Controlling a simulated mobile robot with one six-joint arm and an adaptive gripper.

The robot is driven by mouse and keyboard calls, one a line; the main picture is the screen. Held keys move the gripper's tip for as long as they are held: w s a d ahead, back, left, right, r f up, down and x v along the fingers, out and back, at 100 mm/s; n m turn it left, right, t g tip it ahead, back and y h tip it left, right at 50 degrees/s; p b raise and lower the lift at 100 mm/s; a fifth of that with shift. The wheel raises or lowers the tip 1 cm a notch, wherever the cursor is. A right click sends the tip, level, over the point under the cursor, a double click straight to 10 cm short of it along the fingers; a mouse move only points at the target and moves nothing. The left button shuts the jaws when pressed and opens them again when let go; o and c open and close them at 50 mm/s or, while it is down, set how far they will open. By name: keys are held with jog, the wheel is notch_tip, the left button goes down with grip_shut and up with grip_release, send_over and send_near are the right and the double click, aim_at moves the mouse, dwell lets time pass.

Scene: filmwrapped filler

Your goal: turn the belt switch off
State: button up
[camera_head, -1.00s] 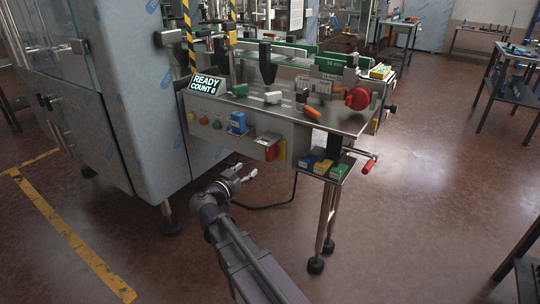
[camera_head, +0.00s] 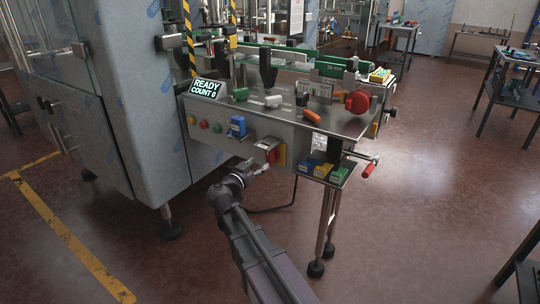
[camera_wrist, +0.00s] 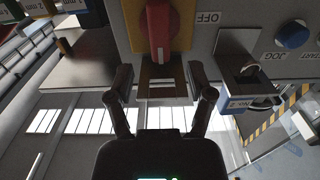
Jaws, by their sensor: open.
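The belt switch is a red handle (camera_wrist: 158,28) on a yellow plate (camera_wrist: 183,22), with an OFF label (camera_wrist: 207,18) beside it in the wrist view. In the head view, the red handle (camera_head: 271,154) and yellow plate (camera_head: 282,156) sit low on the front panel. My gripper (camera_head: 256,168) is just in front of the panel, close to the switch. In the wrist view my gripper (camera_wrist: 163,84) is open and empty, its two fingers apart. The red handle lies ahead of the gap between them, and no contact shows.
A bracket (camera_wrist: 247,60) sticks out beside the switch, near a blue button (camera_wrist: 292,35). Several coloured boxes (camera_head: 322,170) stand on a low shelf right of the switch. A display (camera_head: 206,88) reads READY COUNT 0. The floor before the machine is clear.

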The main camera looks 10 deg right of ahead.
aim_at(268, 156)
jog(key=x, duration=0.7)
jog(key=shift+w+d, duration=0.2)
grip_shut()
